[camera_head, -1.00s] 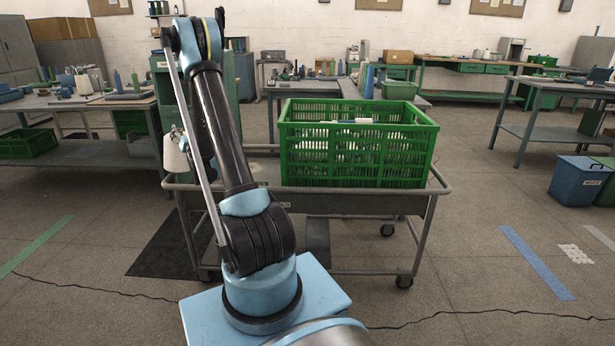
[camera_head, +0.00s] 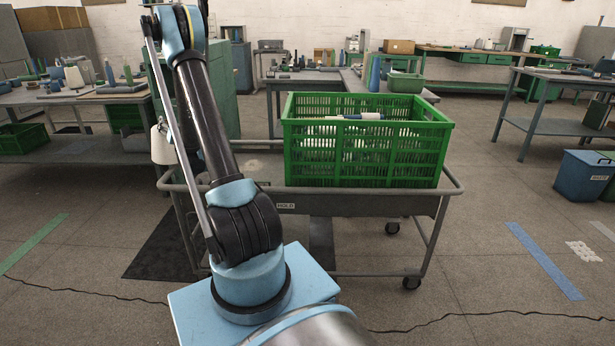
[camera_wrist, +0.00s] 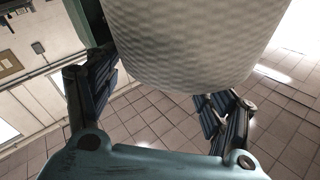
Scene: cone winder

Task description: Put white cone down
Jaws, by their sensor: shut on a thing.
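The white cone (camera_wrist: 195,45) fills the upper middle of the wrist view, between the dark fingers of my gripper (camera_wrist: 155,95). My gripper is shut on it. In the head view the white cone (camera_head: 162,145) shows at the left end of the cart, partly hidden behind my arm.
A grey cart (camera_head: 345,201) with a HOLD label stands ahead. A green crate (camera_head: 365,160) with white items inside sits on its right part. Some bare cart deck (camera_head: 262,165) shows left of the crate. A workbench (camera_head: 70,97) stands at the left, bins (camera_head: 583,176) at the right.

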